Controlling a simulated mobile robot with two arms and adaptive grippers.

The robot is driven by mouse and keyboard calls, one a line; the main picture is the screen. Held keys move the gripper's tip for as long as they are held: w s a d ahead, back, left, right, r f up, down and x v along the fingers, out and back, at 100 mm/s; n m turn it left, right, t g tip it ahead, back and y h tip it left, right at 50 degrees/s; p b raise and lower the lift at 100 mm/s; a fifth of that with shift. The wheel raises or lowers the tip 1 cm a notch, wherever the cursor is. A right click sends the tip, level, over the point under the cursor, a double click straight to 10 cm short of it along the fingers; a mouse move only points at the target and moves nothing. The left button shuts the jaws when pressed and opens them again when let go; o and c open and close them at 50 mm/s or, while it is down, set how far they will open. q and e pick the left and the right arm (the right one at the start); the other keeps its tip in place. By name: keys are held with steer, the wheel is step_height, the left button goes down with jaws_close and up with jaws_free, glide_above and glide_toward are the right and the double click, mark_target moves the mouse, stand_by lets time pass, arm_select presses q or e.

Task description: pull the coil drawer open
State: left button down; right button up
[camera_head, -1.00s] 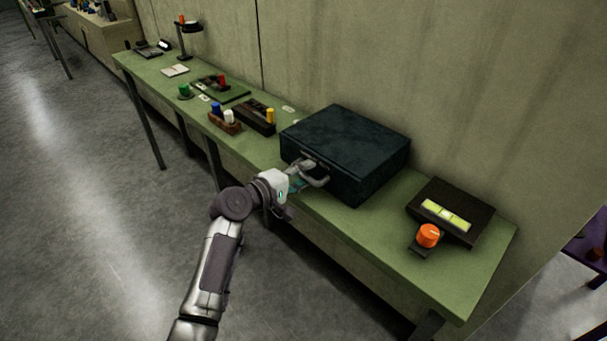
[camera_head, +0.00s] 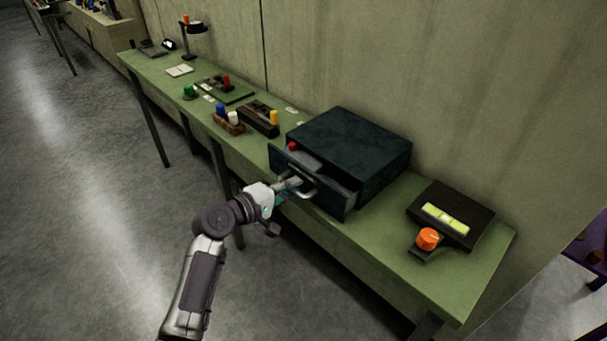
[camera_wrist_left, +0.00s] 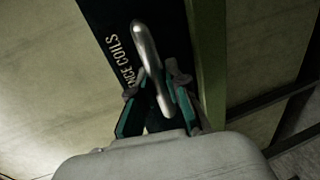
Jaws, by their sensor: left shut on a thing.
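The dark coil drawer (camera_head: 318,188) stands partly out of its dark blue-black box (camera_head: 352,148) on the green bench. A red-topped item (camera_head: 292,146) shows inside the drawer. My left gripper (camera_head: 290,186) is at the drawer's front, shut on the metal bar handle (camera_head: 307,190). In the left wrist view the fingers (camera_wrist_left: 160,108) close around the handle (camera_wrist_left: 148,52), and the drawer front (camera_wrist_left: 118,22) carries lettering ending in "NCE COILS". My right gripper is not in view.
The green bench (camera_head: 385,258) runs along a wall. Right of the box is a black unit with a yellow-green display (camera_head: 446,216) and an orange knob (camera_head: 428,239). The floor in front is clear.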

arm_select(q)
steer(key=f+p+v, duration=0.1)
steer(key=f+v, duration=0.1)
steer(key=v, duration=0.8)
steer(key=shift+s+a, duration=0.15)
steer(key=shift+a, duration=0.05)
steer(key=shift+f, duration=0.1)
steer(key=c, duration=1.1)
jaws_free()
steer(key=shift+c, duration=0.2)
steer(key=v, duration=1.2)
steer(key=shift+s, duration=0.1)
